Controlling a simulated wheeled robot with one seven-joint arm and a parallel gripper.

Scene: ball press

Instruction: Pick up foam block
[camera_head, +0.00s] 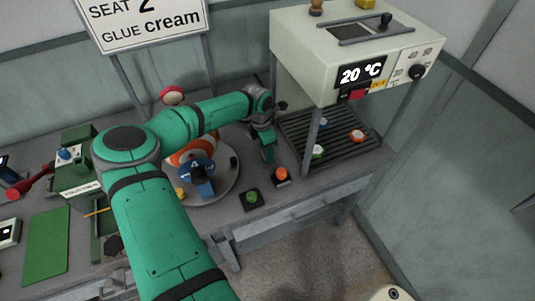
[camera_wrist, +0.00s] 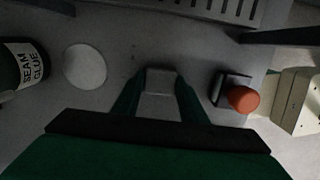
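A small pale grey block, which I take for the foam block (camera_wrist: 160,82), shows between my gripper's (camera_wrist: 161,90) two green fingers in the wrist view. The fingers lie along its left and right sides with no clear gap, so my gripper looks shut on it. In the head view my gripper (camera_head: 268,150) points down low over the bench, between the round plate and the press. The block is hidden there. I cannot tell whether it touches the bench.
An orange button (camera_head: 281,173) and a green button (camera_head: 252,196) are near my gripper. The press (camera_head: 350,50), with a slatted tray (camera_head: 345,125), stands to the right. A round plate (camera_head: 222,190) is to the left. A seam glue container (camera_wrist: 22,66) and a white disc (camera_wrist: 85,66) show in the wrist view.

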